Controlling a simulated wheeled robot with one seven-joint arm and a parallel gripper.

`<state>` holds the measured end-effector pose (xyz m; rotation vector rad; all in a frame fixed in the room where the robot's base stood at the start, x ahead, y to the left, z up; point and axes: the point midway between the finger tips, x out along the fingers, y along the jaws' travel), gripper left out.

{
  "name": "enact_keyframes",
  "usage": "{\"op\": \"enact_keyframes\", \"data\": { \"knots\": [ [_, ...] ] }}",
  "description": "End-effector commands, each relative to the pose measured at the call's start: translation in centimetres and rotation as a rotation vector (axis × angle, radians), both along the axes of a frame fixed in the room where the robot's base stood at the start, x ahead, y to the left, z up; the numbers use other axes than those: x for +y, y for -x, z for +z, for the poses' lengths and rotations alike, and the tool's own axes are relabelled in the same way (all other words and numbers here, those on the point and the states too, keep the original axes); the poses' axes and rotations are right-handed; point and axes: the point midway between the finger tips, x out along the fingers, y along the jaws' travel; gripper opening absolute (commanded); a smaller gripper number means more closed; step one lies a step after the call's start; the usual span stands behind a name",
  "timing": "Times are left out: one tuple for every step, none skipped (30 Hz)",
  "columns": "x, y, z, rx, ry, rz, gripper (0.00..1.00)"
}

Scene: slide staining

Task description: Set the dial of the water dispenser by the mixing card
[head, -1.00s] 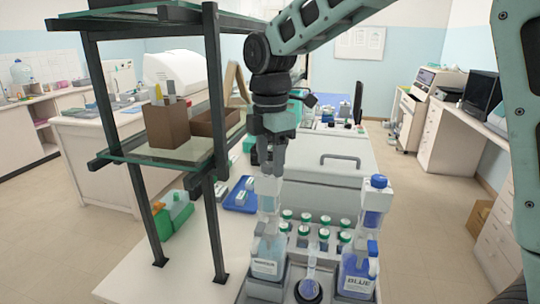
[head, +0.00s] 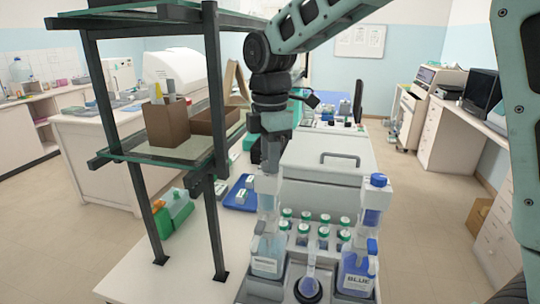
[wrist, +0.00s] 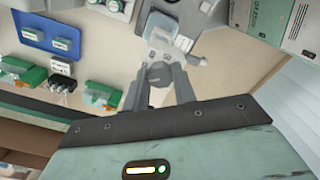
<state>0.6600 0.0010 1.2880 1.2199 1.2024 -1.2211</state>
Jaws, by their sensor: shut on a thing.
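The left dispenser (head: 268,262) is a clear bottle with pale liquid and a clear upper part, at the front of the bench. Its label is too small to read. I cannot pick out the mixing card for sure.
Several green-capped bottles (head: 322,236) stand behind. A dark-posted shelf (head: 212,150) rises close on the left. A blue tray (head: 237,196) lies behind it.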

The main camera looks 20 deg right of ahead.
Motion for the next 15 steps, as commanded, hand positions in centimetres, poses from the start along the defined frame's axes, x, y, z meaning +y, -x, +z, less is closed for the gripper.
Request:
{"op": "enact_keyframes", "data": {
  "knots": [
    [0.07,0.02,0.12,-0.001,-0.001,-0.036,0.04],
    [0.07,0.03,0.12,-0.001,-0.001,-0.061,0.04],
    [0.06,0.03,0.13,-0.001,-0.001,-0.098,0.04],
    [0.05,0.03,0.13,-0.001,-0.001,-0.126,0.04],
    [0.04,0.04,0.13,-0.001,-0.001,-0.154,0.04],
    [0.04,0.05,0.13,-0.001,-0.001,-0.192,0.04],
    [0.05,0.05,0.13,-0.001,-0.001,-0.221,0.04],
    [0.07,0.07,0.13,-0.001,-0.001,-0.249,0.04],
    [0.09,0.08,0.13,-0.002,-0.001,-0.287,0.04],
    [0.09,0.08,0.13,-0.002,-0.001,-0.315,0.04],
    [0.09,0.08,0.13,-0.002,-0.001,-0.344,0.04],
    [0.08,0.09,0.13,-0.002,-0.001,-0.383,0.04],
    [0.07,0.09,0.13,-0.002,-0.001,-0.411,0.04],
    [0.07,0.09,0.13,-0.002,-0.001,-0.439,0.04],
    [0.08,0.1,0.13,-0.003,-0.001,-0.477,0.04]
  ]
}}
